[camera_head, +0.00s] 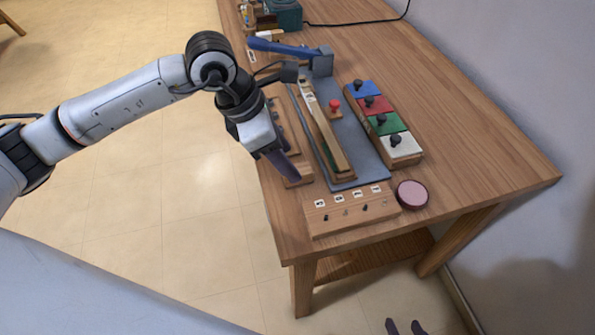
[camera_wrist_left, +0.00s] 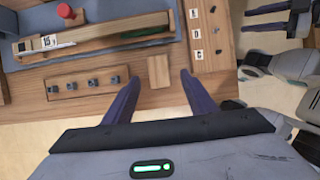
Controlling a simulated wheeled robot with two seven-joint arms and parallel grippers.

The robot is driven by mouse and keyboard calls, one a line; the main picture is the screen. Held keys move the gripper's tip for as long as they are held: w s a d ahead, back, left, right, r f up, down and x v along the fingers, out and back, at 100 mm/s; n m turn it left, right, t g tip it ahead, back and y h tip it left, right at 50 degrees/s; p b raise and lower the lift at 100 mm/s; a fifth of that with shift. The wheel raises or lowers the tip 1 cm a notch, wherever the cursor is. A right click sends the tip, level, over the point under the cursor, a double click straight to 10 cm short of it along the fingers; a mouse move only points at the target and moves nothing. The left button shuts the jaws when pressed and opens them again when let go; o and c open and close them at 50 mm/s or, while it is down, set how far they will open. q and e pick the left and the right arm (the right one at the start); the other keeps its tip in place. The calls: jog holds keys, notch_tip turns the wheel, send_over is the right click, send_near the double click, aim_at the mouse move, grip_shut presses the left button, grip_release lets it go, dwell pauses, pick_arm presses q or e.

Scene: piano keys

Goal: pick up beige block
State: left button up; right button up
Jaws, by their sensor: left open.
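The beige block (camera_wrist_left: 158,70) is a small light wooden piece on the table in the left wrist view. It lies between the fingertips of my left gripper (camera_wrist_left: 160,77), with gaps on both sides. In the head view the beige block (camera_head: 304,171) is partly hidden by my left gripper (camera_head: 286,167), which points down at it from the left. The left fingers are spread and hold nothing. My right gripper (camera_head: 404,323) shows only as two separated dark fingertips at the bottom edge, away from the table, empty.
A pegged wooden strip (camera_wrist_left: 88,84) is beside the block. A grey mat (camera_head: 352,150) carries a long wooden bar (camera_head: 328,138) and a red knob (camera_head: 335,104). The table's left edge is close.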

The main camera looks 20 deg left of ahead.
pick_arm(q)
jog(key=x, duration=0.5)
jog(key=shift+a+p, duration=0.1)
jog(key=shift+p, duration=0.25)
jog(key=c, duration=1.2)
jog(key=shift+o, duration=0.2)
notch_tip(320, 180, up, 10)
jog(key=shift+b, duration=0.45)
jog(key=o, duration=0.4)
jog(key=shift+r, duration=0.1)
jog(key=c, duration=0.5)
